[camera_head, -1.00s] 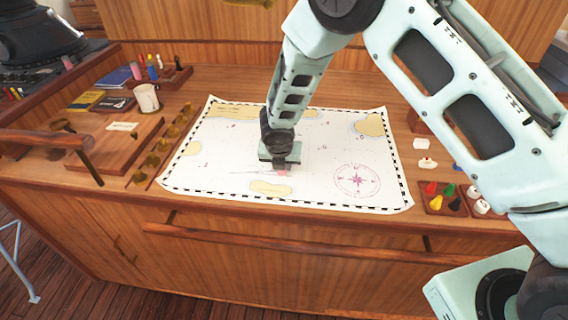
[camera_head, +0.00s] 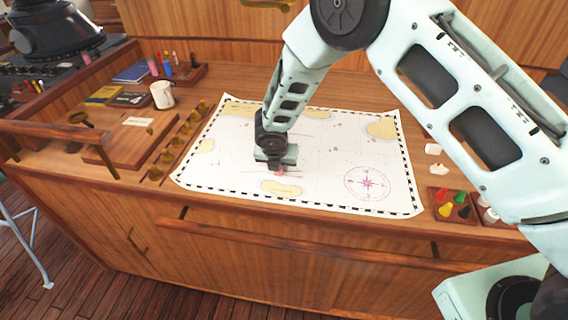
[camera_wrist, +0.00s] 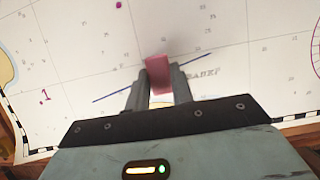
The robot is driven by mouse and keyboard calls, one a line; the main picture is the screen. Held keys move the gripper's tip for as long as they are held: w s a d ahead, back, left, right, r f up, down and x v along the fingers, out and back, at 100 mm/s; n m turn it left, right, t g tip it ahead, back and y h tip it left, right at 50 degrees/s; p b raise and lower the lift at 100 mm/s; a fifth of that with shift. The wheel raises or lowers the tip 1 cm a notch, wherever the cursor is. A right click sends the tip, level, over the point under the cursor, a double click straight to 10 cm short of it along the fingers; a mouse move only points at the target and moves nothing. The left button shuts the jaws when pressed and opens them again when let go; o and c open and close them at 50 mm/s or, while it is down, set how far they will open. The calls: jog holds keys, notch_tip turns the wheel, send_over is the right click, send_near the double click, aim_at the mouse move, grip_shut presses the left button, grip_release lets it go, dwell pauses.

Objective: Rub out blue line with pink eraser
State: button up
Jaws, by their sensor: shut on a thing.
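My gripper (camera_wrist: 160,92) is shut on the pink eraser (camera_wrist: 158,70), low over the chart in the wrist view. The eraser sticks out past the fingertips; whether it touches the paper I cannot tell. A thin blue line (camera_wrist: 112,92) slants across the chart, showing to the left of the eraser and again to its right (camera_wrist: 196,59). Its middle is hidden behind or absent at the eraser. Grey lettering lies to the right of the fingers. In the head view my gripper (camera_head: 277,170) points down at the chart (camera_head: 320,165), with a bit of pink eraser (camera_head: 279,174) below it.
The chart bears a compass rose (camera_head: 367,183) at right. A white mug (camera_head: 162,95) and a wooden board (camera_head: 128,142) stand left, beside a row of brass pieces (camera_head: 180,138). A tray of coloured pieces (camera_head: 452,205) sits at right. A wooden rail (camera_head: 310,245) runs along the front.

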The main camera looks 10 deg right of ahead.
aim_at(249, 170)
jog(key=shift+a, duration=0.15)
jog(key=shift+w+a, duration=0.1)
jog(key=shift+a, duration=1)
jog(key=shift+w+a+p, duration=0.2)
jog(key=shift+a+p, duration=0.15)
jog(key=shift+a, duration=0.8)
jog(key=shift+a, duration=0.45)
jog(key=shift+w+a, duration=0.2)
jog(key=shift+a, duration=0.45)
jog(key=shift+a, duration=0.15)
jog(key=shift+w+a, duration=0.15)
jog(key=shift+a, duration=0.85)
